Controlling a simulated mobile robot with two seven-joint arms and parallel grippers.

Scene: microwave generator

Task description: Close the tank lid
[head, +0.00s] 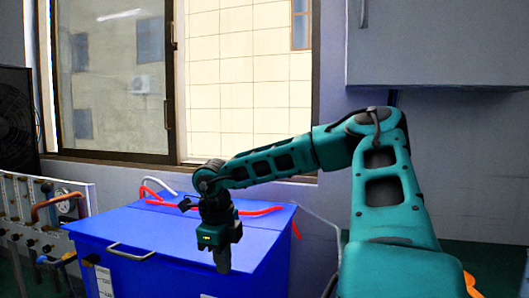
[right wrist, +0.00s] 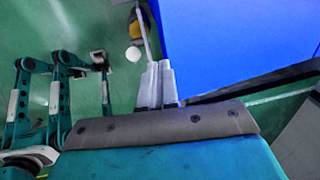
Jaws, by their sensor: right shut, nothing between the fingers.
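The blue tank (head: 150,222) stands left of centre in the head view, and its flat blue top looks level. A pale metal handle (head: 131,250) is on its front at the left. I cannot tell whether a lid gap exists along the front edge. My right gripper (head: 223,268) points down at the tank's front edge and hides part of it. It is shut and empty. In the right wrist view its fingers (right wrist: 157,85) are together, beside the blue tank surface (right wrist: 235,40). I cannot tell whether they touch it. My left gripper is not in view.
Red and white hoses (head: 260,211) run across the back of the tank. A panel with valves and a gauge (head: 45,215) stands at the left. A window (head: 245,80) is behind, and a grey cabinet (head: 440,45) hangs at upper right. Green floor (right wrist: 95,25) shows beside the tank.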

